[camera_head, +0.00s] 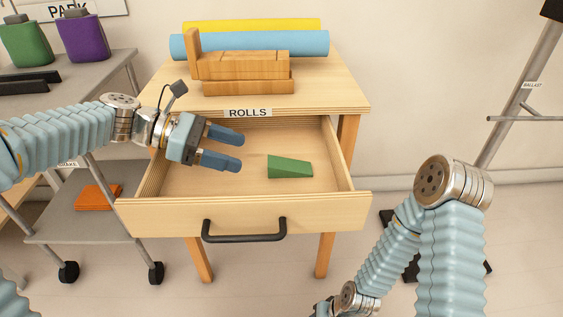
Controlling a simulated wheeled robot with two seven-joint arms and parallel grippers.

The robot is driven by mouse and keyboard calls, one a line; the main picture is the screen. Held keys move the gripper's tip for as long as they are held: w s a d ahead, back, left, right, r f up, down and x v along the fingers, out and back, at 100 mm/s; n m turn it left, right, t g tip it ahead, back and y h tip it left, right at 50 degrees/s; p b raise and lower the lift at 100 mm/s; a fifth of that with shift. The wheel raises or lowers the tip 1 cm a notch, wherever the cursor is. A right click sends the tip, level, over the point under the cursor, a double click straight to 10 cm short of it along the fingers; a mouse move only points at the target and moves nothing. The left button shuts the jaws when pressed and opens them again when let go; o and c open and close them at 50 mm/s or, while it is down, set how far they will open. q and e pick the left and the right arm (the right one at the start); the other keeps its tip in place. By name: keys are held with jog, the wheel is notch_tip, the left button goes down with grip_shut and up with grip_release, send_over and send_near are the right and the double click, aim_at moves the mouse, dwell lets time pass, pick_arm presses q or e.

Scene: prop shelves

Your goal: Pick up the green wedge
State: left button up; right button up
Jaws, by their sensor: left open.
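The green wedge (289,167) lies in the open drawer (243,213), right of the drawer's middle. My left gripper (241,151) reaches in from the left, over the drawer, with its two blue fingers apart and nothing between them. The fingertips point right toward the wedge and end a short way left of it, not touching it. How high the gripper is above the drawer floor is hard to tell. My right arm comes in at the lower right; its gripper is mostly cut off at the bottom edge, and its fingers do not show.
The drawer's black handle (244,236) faces me, and the tabletop overhangs the drawer's back. Wooden pieces (243,66) and blue and yellow rolls (300,43) lie on top. A grey cart (80,212) with an orange item stands left; a metal stand (520,100) stands right.

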aim_at(287, 164)
pick_arm(q)
jog(key=x, duration=0.5)
jog(key=b+x, duration=0.1)
jog(key=x, duration=0.4)
jog(key=shift+d+r, duration=0.2)
jog(key=c, duration=1.1)
jog(key=shift+o, duration=0.2)
